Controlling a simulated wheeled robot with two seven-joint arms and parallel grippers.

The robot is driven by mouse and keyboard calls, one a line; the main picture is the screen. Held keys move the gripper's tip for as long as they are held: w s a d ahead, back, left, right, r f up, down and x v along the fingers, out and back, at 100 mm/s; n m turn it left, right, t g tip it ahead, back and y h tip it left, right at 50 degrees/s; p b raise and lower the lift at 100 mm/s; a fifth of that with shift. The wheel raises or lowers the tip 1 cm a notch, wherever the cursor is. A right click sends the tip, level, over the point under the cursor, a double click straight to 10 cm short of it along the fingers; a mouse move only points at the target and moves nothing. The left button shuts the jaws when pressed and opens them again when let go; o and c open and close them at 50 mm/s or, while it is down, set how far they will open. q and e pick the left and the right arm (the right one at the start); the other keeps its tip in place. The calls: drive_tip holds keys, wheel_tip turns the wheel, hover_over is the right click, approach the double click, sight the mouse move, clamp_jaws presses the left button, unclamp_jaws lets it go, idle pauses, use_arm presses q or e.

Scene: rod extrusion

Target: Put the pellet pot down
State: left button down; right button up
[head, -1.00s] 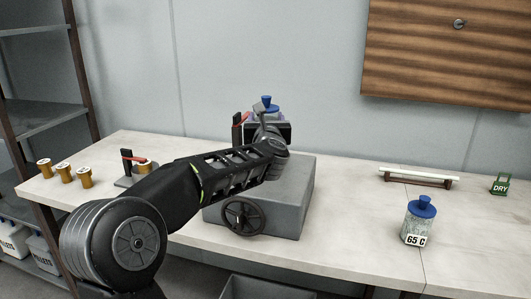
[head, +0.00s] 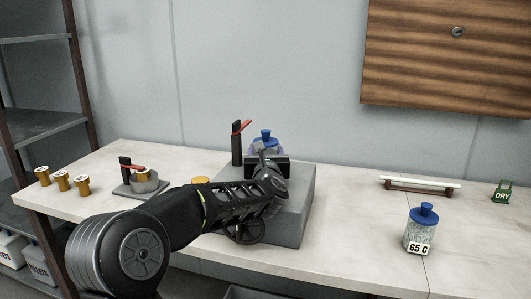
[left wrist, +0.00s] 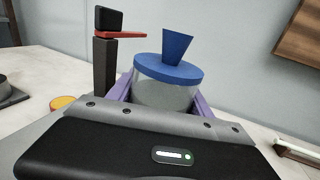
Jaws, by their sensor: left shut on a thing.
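The pellet pot is a clear jar with a blue lid and knob (head: 266,137); it also shows in the left wrist view (left wrist: 165,92). My left gripper (head: 266,150) is shut around its body, with purple fingers on both sides of the jar in the left wrist view. The pot is upright above the top of the grey block-shaped machine (head: 298,200), beside a dark post with a red lever (head: 237,140). The gripper hides the pot's base, so I cannot tell whether it touches the machine. My right gripper is not in view.
A second blue-lidded jar marked 65 C (head: 421,230) stands on the bench (head: 340,225) at right. Behind it are a white rod on a rack (head: 420,186) and a green DRY sign (head: 502,191). Several gold-coloured pots (head: 61,181) and a small lever stand (head: 140,187) are at left.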

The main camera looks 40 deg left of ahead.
use_arm(q)
drive_tip(key=shift+r, duration=0.1)
drive_tip(key=shift+c, duration=2.2)
unclamp_jaws()
drive_tip(key=shift+f, duration=0.2)
drive_tip(key=shift+r, duration=0.15)
drive_tip(key=shift+r, duration=0.1)
drive_tip(key=b+v, duration=0.1)
drive_tip(key=v, duration=1.1)
